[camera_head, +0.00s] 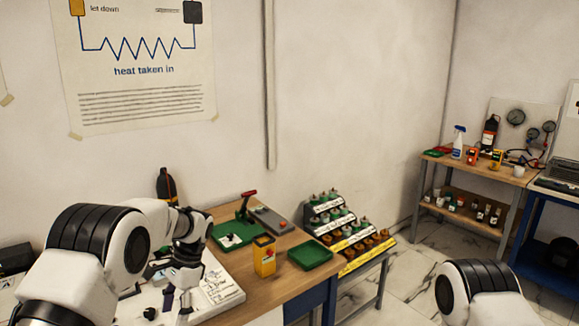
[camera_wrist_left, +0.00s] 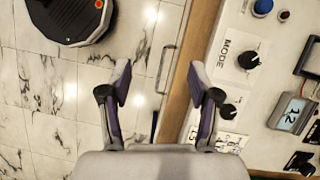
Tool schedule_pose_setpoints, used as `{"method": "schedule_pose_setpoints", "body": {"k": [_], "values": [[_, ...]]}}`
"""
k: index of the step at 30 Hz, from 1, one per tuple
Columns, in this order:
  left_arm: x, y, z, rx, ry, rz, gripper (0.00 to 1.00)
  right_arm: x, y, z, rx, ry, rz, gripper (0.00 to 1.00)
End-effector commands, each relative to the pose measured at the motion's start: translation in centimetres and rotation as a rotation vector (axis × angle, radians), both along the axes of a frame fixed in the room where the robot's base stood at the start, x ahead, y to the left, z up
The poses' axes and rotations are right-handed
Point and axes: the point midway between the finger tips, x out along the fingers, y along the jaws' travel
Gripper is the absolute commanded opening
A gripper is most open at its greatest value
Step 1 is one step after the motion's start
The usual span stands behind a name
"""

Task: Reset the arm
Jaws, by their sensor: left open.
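My left gripper (camera_head: 177,301) points down at the near left of the wooden bench, over or beside a white panel. In the left wrist view the left gripper (camera_wrist_left: 160,82) is open, with nothing between its fingers. Below it are the bench's wooden edge (camera_wrist_left: 187,65) and the marble floor. The white panel (camera_wrist_left: 228,85) lies to the right of the fingers, with a black MODE knob (camera_wrist_left: 249,59), a second knob (camera_wrist_left: 228,110) and a small display (camera_wrist_left: 291,114). Only part of my right arm shows at the head view's lower right; its gripper is out of frame.
On the bench (camera_head: 262,297) stand a yellow container (camera_head: 264,257), a green tray (camera_head: 310,254) and a green-based press (camera_head: 237,233). A dark bottle (camera_head: 166,186) is behind. A stepped rack (camera_head: 345,235) stands right of them. A shelf table (camera_head: 470,170) is far right; open floor lies between.

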Motion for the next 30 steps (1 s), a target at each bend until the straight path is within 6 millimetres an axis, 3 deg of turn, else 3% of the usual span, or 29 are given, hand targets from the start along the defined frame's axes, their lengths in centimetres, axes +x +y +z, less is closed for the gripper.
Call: {"method": "schedule_pose_setpoints", "body": {"k": [8, 14, 17, 20, 22, 24, 27, 30], "values": [[-5.1, 0.9, -5.9, -0.009, 0.165, 0.024, 0.62, 0.0, 0.0, -0.4, 0.0, -0.001, 0.001, 0.4], [-11.2, 1.3, -12.1, -0.038, 0.275, 0.049, 0.62, 0.0, 0.0, -0.7, 0.0, 0.0, 0.0, 0.4], [-15.7, 1.3, -16.2, -0.06, 0.31, 0.082, 0.62, 0.0, 0.0, -0.9, 0.0, 0.0, 0.0, 0.4], [-22.2, 1.0, -20.9, -0.083, 0.319, 0.148, 0.62, 0.0, 0.0, -1.1, 0.0, 0.0, 0.0, 0.4], [-28.1, 0.5, -24.0, -0.097, 0.297, 0.227, 0.62, 0.0, 0.0, -1.3, 0.0, 0.0, 0.0, 0.4], [-33.5, -0.2, -25.8, -0.102, 0.239, 0.324, 0.62, 0.0, 0.0, -1.4, 0.0, 0.0, 0.0, 0.4], [-38.9, -0.9, -26.4, -0.095, 0.111, 0.468, 0.62, 0.0, 0.0, -1.5, 0.0, 0.0, 0.0, 0.4], [-40.7, -1.1, -25.6, -0.09, -0.063, 0.597, 0.62, 0.0, 0.0, -1.4, 0.0, 0.0, 0.0, 0.4]]}}
